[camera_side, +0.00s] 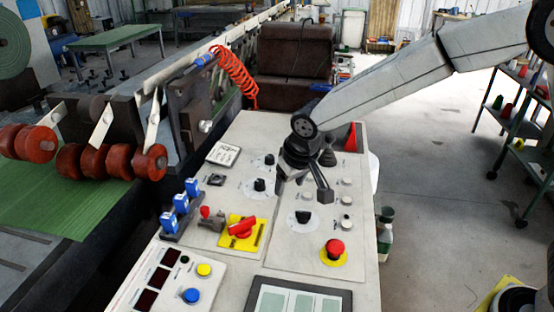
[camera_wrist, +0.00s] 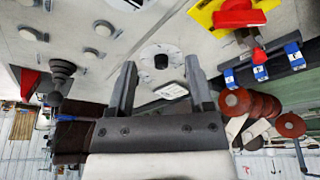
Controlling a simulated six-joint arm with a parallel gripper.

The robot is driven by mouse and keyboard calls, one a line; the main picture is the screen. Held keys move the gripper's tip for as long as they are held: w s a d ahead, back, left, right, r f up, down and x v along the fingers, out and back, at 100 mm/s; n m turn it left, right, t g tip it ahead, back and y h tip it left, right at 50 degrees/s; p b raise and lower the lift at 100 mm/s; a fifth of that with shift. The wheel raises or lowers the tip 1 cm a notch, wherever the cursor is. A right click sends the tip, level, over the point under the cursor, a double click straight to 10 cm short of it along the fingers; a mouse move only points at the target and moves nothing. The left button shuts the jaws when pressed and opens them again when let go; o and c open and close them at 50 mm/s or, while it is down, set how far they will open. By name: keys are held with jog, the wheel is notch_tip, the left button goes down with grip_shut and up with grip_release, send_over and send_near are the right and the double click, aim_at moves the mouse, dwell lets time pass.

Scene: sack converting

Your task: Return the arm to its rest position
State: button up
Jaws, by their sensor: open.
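My gripper (camera_side: 322,190) hangs over the upper middle of the grey control panel (camera_side: 218,268) in the side view, with my arm reaching in from the upper right. In the wrist view my gripper (camera_wrist: 160,82) shows two dark fingers spread apart with nothing between them. Past the fingertips lies a black knob on a round white dial (camera_wrist: 161,62). The gripper appears to be above the panel; whether it touches anything is hard to tell from the side view.
The panel carries a red emergency button (camera_side: 334,248), a red rotary switch (camera_side: 241,229) on a yellow plate, blue switches (camera_side: 181,203) and a black joystick (camera_side: 327,156). Red rollers (camera_side: 95,160) and green sheet stand left. A brown seat (camera_side: 294,65) is behind; open floor lies right.

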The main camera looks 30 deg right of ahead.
jog(key=s+d+f, duration=0.2)
jog(key=s+d, duration=0.5)
jog(key=s, duration=0.2)
jog(key=s+d+f, duration=0.2)
jog(key=s+d, duration=0.5)
jog(key=s, duration=0.2)
jog(key=shift+g, duration=0.4)
dwell(0.3)
